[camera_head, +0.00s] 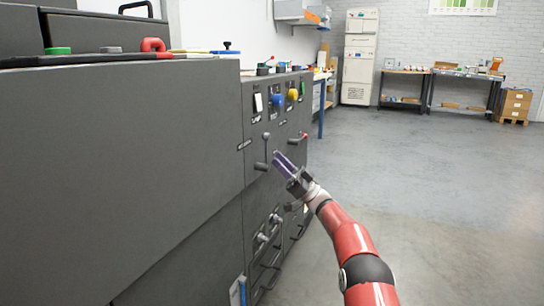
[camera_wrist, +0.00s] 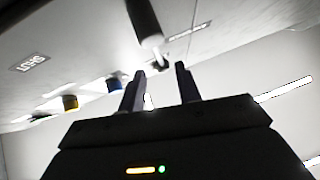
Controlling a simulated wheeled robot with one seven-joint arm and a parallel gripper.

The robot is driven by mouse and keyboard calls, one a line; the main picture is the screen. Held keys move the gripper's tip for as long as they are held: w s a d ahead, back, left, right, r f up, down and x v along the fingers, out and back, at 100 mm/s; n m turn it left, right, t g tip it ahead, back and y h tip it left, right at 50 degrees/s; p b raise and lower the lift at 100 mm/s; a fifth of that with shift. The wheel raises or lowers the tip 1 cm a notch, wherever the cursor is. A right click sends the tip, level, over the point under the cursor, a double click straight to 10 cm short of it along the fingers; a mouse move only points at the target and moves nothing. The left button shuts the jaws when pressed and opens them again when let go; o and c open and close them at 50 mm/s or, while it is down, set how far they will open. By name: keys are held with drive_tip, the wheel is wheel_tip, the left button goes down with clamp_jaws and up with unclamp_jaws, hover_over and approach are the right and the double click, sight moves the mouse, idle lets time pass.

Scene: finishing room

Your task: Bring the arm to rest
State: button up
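My red arm (camera_head: 351,240) reaches up from the lower right of the head view to the front of a dark grey machine (camera_head: 130,140). A dark cylindrical handle (camera_wrist: 144,22) is just beyond the fingertips. Whether it touches them I cannot tell.
The panel carries a blue knob (camera_head: 278,101), a yellow knob (camera_head: 293,95) and a white switch (camera_head: 257,102). Lower handles (camera_head: 268,235) stick out below my gripper. Open grey floor (camera_head: 440,190) lies to the right. Tables (camera_head: 460,76) and cartons (camera_head: 515,105) stand at the back.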

drive_tip(key=shift+s+d+f, duration=0.1)
drive_tip(key=shift+d+f, duration=0.3)
drive_tip(key=shift+f, duration=0.05)
